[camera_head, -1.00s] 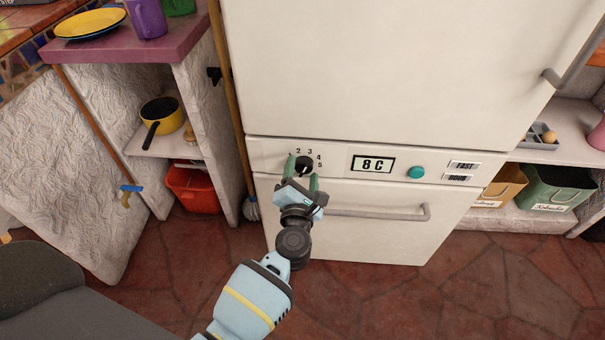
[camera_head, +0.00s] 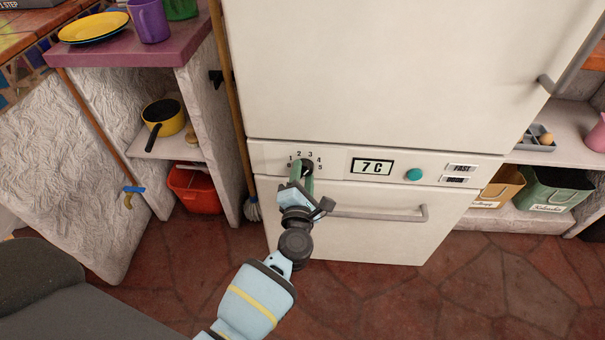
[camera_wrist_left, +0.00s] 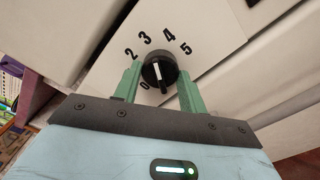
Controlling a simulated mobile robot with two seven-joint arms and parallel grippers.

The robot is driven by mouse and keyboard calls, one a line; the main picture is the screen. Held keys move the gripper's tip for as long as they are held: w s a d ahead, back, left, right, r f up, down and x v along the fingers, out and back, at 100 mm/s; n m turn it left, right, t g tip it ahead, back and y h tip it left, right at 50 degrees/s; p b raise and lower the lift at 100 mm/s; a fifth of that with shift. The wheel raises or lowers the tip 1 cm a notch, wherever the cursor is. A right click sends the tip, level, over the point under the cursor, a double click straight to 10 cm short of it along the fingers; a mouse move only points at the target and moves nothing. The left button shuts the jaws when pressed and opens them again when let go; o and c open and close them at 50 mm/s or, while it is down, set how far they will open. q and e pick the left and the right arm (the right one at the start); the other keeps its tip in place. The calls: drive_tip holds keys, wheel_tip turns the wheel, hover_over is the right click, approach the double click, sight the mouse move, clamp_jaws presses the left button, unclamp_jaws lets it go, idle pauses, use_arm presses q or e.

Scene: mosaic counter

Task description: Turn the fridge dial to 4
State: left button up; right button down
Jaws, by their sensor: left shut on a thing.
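The fridge dial (camera_head: 307,166) is a round black knob on the white control panel, with numbers up to 5 around it. It also shows in the left wrist view (camera_wrist_left: 160,70), with a white mark on its face; I cannot tell surely which number it points to. My left gripper (camera_head: 302,175) is shut on the dial, with one green finger on each side of it in the wrist view (camera_wrist_left: 158,85). The "1" is hidden in the wrist view. The display (camera_head: 372,167) reads 7 C. My right gripper is not in view.
A green button (camera_head: 414,175) and small labels sit right of the display. A grey drawer handle (camera_head: 385,215) runs below the panel. A broom (camera_head: 232,100) stands left of the fridge, beside shelves with a yellow pan (camera_head: 166,119) and a red bin (camera_head: 196,190).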

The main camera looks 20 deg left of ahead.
use_arm(q)
drive_tip(key=m+p, duration=0.1)
drive_tip(key=m, duration=0.1)
drive_tip(key=shift+r+m, duration=0.15)
drive_tip(key=shift+m, duration=0.15)
drive_tip(key=shift+m+p, duration=0.8)
drive_tip(key=shift+m, duration=0.7)
drive_tip(key=o, duration=1)
